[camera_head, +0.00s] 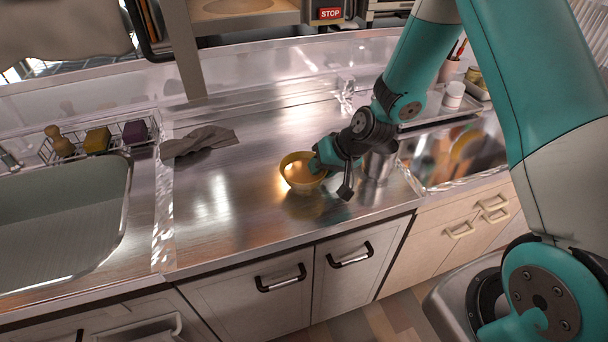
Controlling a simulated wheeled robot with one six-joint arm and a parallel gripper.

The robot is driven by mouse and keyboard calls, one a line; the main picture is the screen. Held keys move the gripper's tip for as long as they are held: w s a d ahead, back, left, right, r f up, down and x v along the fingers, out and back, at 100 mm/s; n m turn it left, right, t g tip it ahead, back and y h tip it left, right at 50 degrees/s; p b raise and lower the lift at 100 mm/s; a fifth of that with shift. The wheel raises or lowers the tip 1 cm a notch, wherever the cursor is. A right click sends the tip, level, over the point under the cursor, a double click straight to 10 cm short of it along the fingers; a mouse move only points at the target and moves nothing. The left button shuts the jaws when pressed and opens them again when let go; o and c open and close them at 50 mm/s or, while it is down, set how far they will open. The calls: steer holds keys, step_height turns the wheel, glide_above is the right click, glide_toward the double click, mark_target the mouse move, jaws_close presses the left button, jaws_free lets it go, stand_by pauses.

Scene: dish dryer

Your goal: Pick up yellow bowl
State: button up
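The yellow bowl (296,184) is upright near the middle of the steel counter, its opening facing up. My gripper (318,165) is at the bowl's right rim, reaching in from the right. The gripper's body covers part of that rim. The fingertips are too small and hidden to tell whether they are apart or closed on the rim. The bowl appears to be at or very near the counter surface.
A metal container (380,163) stands close to the right of my gripper. A grey cloth (198,141) lies left of the bowl. A sink (65,225) is at the left, and a tray (432,108) with jars is at back right. Counter in front is clear.

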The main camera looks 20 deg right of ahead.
jaws_close()
steer(key=shift+r, duration=0.15)
